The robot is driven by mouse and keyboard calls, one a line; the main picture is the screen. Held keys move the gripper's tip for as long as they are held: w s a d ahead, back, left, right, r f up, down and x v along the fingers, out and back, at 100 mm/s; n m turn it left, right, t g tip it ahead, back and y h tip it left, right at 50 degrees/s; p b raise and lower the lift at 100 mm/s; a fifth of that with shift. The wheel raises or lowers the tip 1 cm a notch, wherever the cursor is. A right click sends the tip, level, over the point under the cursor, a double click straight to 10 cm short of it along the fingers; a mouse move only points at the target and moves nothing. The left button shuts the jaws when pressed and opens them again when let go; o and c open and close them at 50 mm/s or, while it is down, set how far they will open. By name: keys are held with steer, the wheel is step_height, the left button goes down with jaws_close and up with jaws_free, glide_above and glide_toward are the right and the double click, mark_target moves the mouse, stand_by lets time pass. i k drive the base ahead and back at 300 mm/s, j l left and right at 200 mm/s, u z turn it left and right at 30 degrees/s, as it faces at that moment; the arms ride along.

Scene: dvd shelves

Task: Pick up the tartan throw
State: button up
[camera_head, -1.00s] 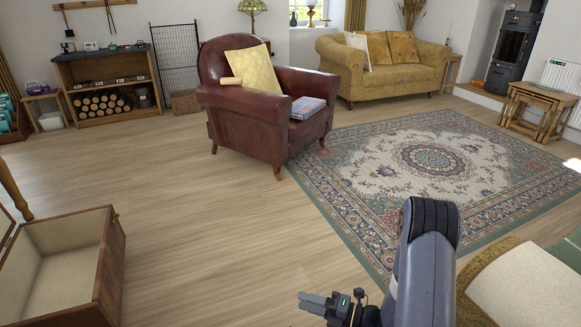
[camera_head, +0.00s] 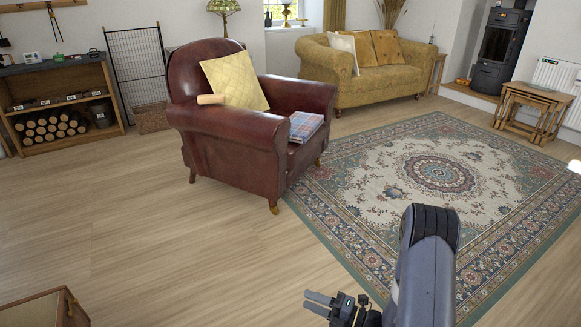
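The tartan throw (camera_head: 306,126) is a folded blue, red and white plaid cloth. It lies on the seat of the dark red leather armchair (camera_head: 232,146), near the right armrest and the front edge. My gripper (camera_head: 318,303) is at the bottom of the head view, low and well in front of the armchair. Its two fingers point left with a narrow gap between them, and nothing shows in the gap. The gripper is apart from the throw.
A yellow cushion (camera_head: 235,80) leans on the armchair's back, and a wooden cylinder (camera_head: 210,99) lies on its left armrest. A patterned rug (camera_head: 440,172) spreads to the right. An open wooden chest (camera_head: 40,312) is at bottom left. Bare floor (camera_head: 170,240) lies before the armchair.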

mark_target(304, 125)
steer(key=i+j+z, duration=0.1)
steer(key=i+z, duration=0.4)
steer(key=i, duration=1.65)
steer(key=i+l+u, duration=0.3)
steer(key=i, duration=0.25)
steer(key=i+l+u, duration=0.3)
steer(key=i, duration=0.2)
steer(key=i+l+u, duration=0.3)
steer(key=i, duration=0.2)
